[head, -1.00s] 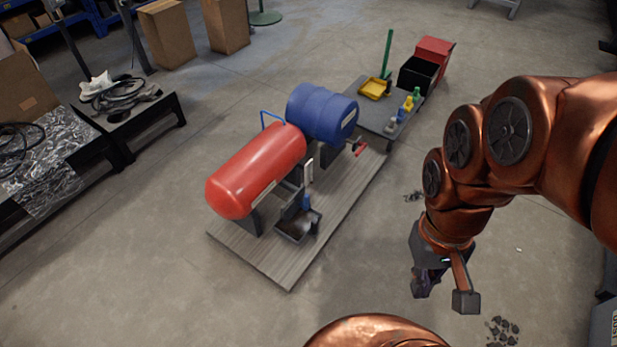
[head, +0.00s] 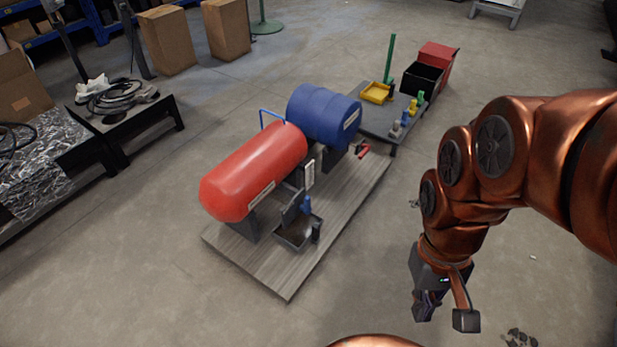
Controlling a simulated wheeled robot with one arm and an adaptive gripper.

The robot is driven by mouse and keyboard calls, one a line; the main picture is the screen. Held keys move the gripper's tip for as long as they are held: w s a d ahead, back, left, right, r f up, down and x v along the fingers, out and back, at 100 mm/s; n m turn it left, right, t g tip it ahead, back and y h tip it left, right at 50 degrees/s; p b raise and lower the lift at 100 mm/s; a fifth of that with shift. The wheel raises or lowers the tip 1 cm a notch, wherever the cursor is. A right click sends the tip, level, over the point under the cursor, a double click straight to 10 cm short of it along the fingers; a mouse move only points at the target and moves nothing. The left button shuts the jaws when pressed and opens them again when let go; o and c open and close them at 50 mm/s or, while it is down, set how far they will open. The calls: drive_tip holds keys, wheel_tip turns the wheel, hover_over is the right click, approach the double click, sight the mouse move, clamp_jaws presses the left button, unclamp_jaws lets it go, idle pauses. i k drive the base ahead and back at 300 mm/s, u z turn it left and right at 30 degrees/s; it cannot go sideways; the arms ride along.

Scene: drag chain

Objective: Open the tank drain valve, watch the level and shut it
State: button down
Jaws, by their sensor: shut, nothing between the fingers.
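A red tank (head: 255,172) lies on a low wooden platform (head: 262,270), with a blue drum (head: 322,116) behind it. A white upright strip (head: 310,174), perhaps the level gauge, stands at the red tank's right end. A small blue part (head: 306,204) sits below it, over a dark tray (head: 293,238). A red handle (head: 364,151) shows beside the blue drum. I cannot tell which part is the drain valve, nor read any level. My gripper (head: 424,306) is shut and empty, pointing down right of the platform and well apart from the tank.
A grey bench (head: 375,117) with small bottles, a yellow tray (head: 376,93) and a green post stands behind the drum. Red and black bins (head: 422,77) are at its far end. Dark tables (head: 130,121) stand at left. Open floor lies between my arm and the platform.

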sight(307, 208)
drive_tip(key=u, duration=0.4)
drive_tip(key=i, duration=0.9)
drive_tip(key=u, duration=0.3)
